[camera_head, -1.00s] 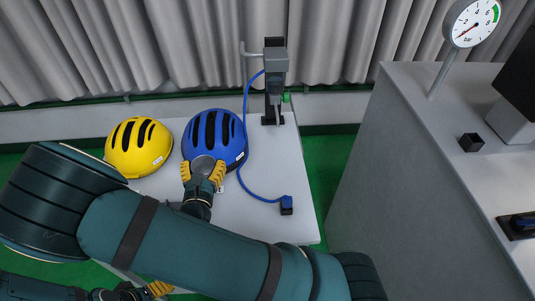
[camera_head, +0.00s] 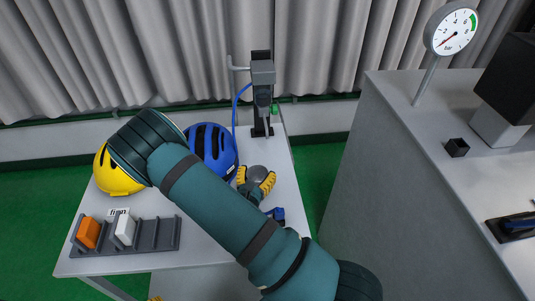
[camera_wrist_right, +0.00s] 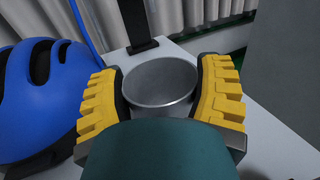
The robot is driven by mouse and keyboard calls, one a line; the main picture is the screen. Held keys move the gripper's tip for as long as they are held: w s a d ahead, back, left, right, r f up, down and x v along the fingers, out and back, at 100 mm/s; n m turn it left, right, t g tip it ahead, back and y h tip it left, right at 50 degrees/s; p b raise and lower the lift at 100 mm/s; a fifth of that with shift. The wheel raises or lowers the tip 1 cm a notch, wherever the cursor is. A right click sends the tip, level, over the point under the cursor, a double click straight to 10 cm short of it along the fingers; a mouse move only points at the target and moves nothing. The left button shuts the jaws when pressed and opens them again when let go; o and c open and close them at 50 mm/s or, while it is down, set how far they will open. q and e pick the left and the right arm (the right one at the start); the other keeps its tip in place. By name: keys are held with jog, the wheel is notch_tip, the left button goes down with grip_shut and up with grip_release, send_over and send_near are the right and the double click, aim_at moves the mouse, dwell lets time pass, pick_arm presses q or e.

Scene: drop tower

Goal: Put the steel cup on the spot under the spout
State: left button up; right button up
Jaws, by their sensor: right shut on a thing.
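The steel cup (camera_head: 257,174) is a grey metal cup between the yellow fingers of my right gripper (camera_head: 256,182). In the right wrist view the cup (camera_wrist_right: 160,82) is upright, its open rim facing up, with a yellow finger pad on each side. The dispenser with the spout (camera_head: 263,105) stands at the back of the white table, behind and slightly right of the cup. Its dark base (camera_head: 262,129) shows; the cup is in front of it, apart from it. Only a sliver of yellow of my left gripper (camera_head: 154,298) shows at the bottom edge.
A blue helmet (camera_head: 213,148) is close left of the cup, a yellow helmet (camera_head: 112,178) farther left. A grey rack (camera_head: 155,237) holds orange and white blocks at the front left. A blue connector (camera_head: 277,213) lies at the right. A grey cabinet (camera_head: 340,150) stands beyond the table's right edge.

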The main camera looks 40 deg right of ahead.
jog(key=x, duration=0.8)
jog(key=shift+w+d+r+b, duration=0.1)
jog(key=shift+w+d+b, duration=0.1)
jog(key=shift+d+b, duration=0.1)
jog(key=w+d, duration=0.1)
jog(key=d+f, duration=0.1)
jog(key=shift+w+d+b, duration=0.25)
jog(key=shift+w+b, duration=0.1)
jog(key=shift+b, duration=0.05)
jog(key=shift+f, duration=0.35)
jog(key=shift+a, duration=0.1)
jog(key=o, duration=1.2)
jog(key=shift+o, duration=0.2)
jog(key=shift+r, duration=0.1)
jog(key=p+v, duration=0.1)
jog(key=v, duration=1.1)
